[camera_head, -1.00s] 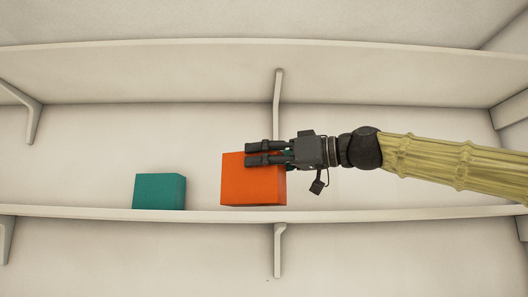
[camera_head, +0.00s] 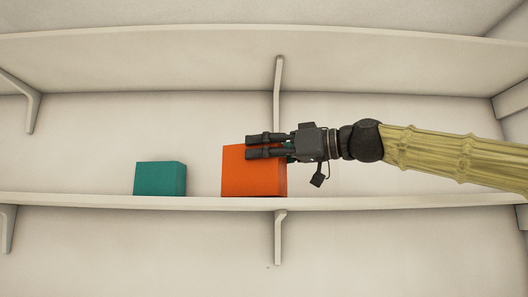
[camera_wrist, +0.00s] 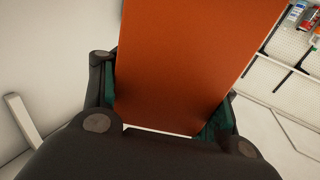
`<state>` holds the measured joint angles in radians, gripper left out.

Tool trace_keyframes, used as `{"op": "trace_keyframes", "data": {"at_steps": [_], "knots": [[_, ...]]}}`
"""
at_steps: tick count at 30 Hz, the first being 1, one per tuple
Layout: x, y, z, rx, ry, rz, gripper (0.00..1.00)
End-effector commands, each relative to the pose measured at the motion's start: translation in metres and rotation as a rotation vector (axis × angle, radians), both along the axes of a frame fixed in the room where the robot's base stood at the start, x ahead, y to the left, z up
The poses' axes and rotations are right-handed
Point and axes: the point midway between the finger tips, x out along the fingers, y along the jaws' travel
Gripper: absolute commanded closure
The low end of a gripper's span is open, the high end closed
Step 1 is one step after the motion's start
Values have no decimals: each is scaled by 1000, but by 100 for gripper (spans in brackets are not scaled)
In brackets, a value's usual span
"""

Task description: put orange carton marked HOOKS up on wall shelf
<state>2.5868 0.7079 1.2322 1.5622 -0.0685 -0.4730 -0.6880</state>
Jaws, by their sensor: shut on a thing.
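The orange carton (camera_head: 252,178) is at the middle of the lower wall shelf (camera_head: 400,202). Its base appears level with the shelf board, though I cannot tell for certain whether it bears on it. No HOOKS lettering shows on the faces in view. My gripper (camera_head: 250,146) comes in from the right and is shut on the carton's upper part. In the wrist view the carton (camera_wrist: 195,60) fills the space between the fingers, with green pads against its sides.
A teal box (camera_head: 159,178) stands on the same shelf to the left, with a gap between. An upper shelf (camera_head: 150,62) runs overhead. A bracket (camera_head: 278,85) is behind my gripper. The shelf is clear farther right. Goods hang on a pegboard (camera_wrist: 290,45) in the wrist view.

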Motion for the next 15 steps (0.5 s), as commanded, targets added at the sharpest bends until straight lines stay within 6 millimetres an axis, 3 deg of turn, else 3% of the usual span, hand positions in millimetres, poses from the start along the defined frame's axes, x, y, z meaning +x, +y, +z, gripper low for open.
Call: {"op": "trace_keyframes", "data": {"at_steps": [9,10,13,15], "knots": [[0,0,-5,1,0,0,71],[0,0,-4,1,0,0,35],[0,0,-4,1,0,0,17],[0,0,-4,0,0,0,15]]}}
